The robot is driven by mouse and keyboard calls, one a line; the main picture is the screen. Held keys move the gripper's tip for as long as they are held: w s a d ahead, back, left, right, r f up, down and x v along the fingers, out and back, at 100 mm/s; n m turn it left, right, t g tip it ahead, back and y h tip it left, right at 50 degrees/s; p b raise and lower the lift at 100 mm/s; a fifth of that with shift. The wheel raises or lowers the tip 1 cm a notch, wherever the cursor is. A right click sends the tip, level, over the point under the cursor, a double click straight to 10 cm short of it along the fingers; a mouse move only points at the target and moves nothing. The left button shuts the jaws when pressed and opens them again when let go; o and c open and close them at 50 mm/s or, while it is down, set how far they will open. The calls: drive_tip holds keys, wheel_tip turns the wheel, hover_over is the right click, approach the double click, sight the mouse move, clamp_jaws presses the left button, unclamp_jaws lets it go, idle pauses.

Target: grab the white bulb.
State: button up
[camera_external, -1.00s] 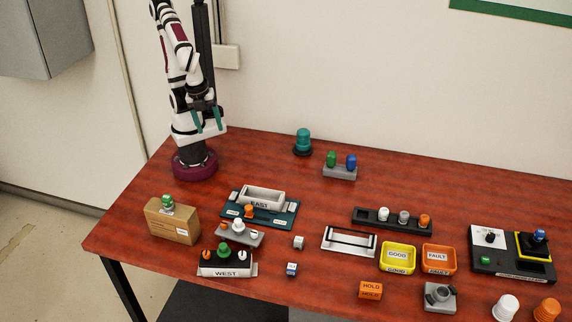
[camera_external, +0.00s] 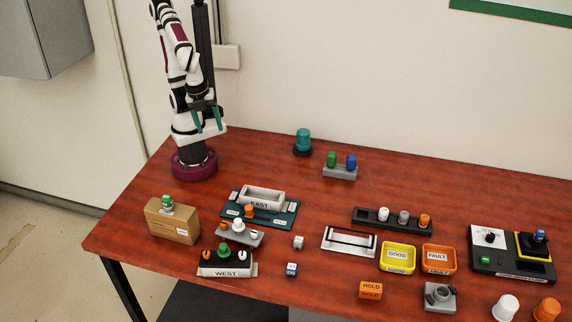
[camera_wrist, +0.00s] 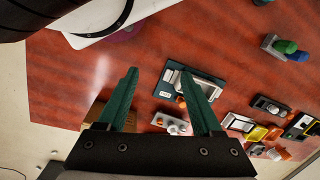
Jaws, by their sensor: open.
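My gripper (camera_external: 208,122) is raised over its base at the back left. In the wrist view its two teal fingers (camera_wrist: 159,74) are apart with nothing between them. A white bulb (camera_external: 239,225) stands on a small grey block (camera_external: 250,239) beside an orange piece, in front of the EAST unit; it also shows in the wrist view (camera_wrist: 173,128). Another white bulb (camera_external: 384,213) stands in a black rack (camera_external: 367,219) with a grey one and an orange one. I cannot tell which is meant. My gripper is far from both.
The EAST unit (camera_external: 284,214), the WEST unit (camera_external: 215,271) and a cardboard box (camera_external: 172,227) surround the grey block. Yellow (camera_external: 397,269) and orange (camera_external: 439,270) trays sit right of centre. A teal beacon (camera_external: 303,143) stands at the back. The table around the beacon is mostly clear.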

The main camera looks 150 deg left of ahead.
drive_tip(key=shift+o, duration=0.4)
drive_tip(key=w+f+n+t+h, duration=0.1)
drive_tip(key=w+f+n+t, duration=0.2)
drive_tip(key=w, duration=1)
drive_tip(key=n+t+y, duration=0.7)
drive_tip(key=n+y, duration=0.2)
drive_tip(key=n, duration=0.2)
approach(383, 215)
drive_tip(key=s, duration=0.2)
drive_tip(key=s+d+r, duration=0.1)
drive_tip(key=s, duration=0.1)
drive_tip(key=s+d, duration=0.1)
drive_tip(key=s, duration=0.1)
drive_tip(key=shift+s+d+r, duration=0.2)
drive_tip(key=shift+d+r, duration=0.05)
drive_tip(key=shift+r, duration=0.05)
drive_tip(key=x, duration=1)
drive_tip(key=w+x, duration=0.1)
drive_tip(key=x, duration=0.4)
drive_tip(key=shift+w+d, duration=0.1)
drive_tip(key=shift+d, duration=0.15)
clamp_jaws()
